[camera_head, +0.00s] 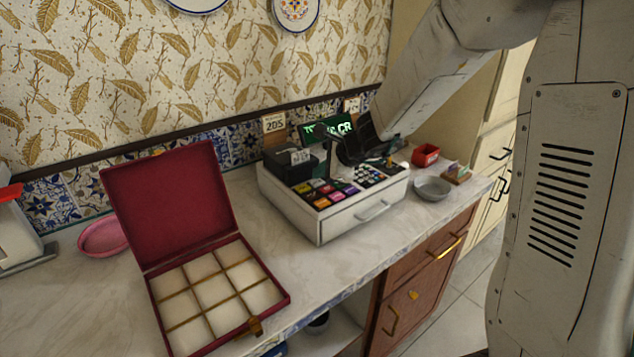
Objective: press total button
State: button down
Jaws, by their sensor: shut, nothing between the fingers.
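A white cash register (335,219) stands on the marble counter, right of the middle. Its sloped top has a block of coloured keys (328,194) on the left and black and white keys (371,175) on the right. A display (325,129) with green letters, partly hidden, stands behind them. My gripper (350,160), black and shut with nothing in it, hangs from the arm over the back of the keys. I cannot tell whether it touches the register. The key labels are too small to read, so I cannot tell which is the total button.
An open red box (172,205) with several empty compartments stands left of the register. A grey bowl (432,188) and a small red container (425,155) stand to its right. A pink dish (103,237) is at the left. Bare counter (275,255) lies between box and register.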

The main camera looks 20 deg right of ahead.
aim_at(319, 186)
jog(key=shift+r, duration=0.3)
jog(key=shift+r, duration=2.5)
jog(key=shift+s+a+n, duration=0.15)
jog(key=shift+a+n, duration=0.1)
jog(key=shift+n, duration=0.15)
jog(key=s+n, duration=0.1)
jog(key=s+a+f+n+g, duration=0.1)
jog(key=s+n, duration=0.1)
jog(key=s+a+n+g+y, duration=0.1)
jog(key=s, duration=0.1)
jog(key=shift+f, duration=0.35)
jog(key=s+d+r+n+g+h, duration=0.1)
jog(key=s+n, duration=0.4)
jog(key=s, duration=0.5)
jog(key=s+d+r+n+g+h, duration=0.2)
jog(key=s+n, duration=0.3)
jog(key=s, duration=0.6)
jog(key=s+d+r+n+g+h, duration=0.1)
jog(key=s+d+r+n+h, duration=0.1)
jog(key=s+n, duration=0.4)
jog(key=s+r, duration=0.1)
jog(key=s, duration=0.4)
jog(key=shift+g+h, duration=0.3)
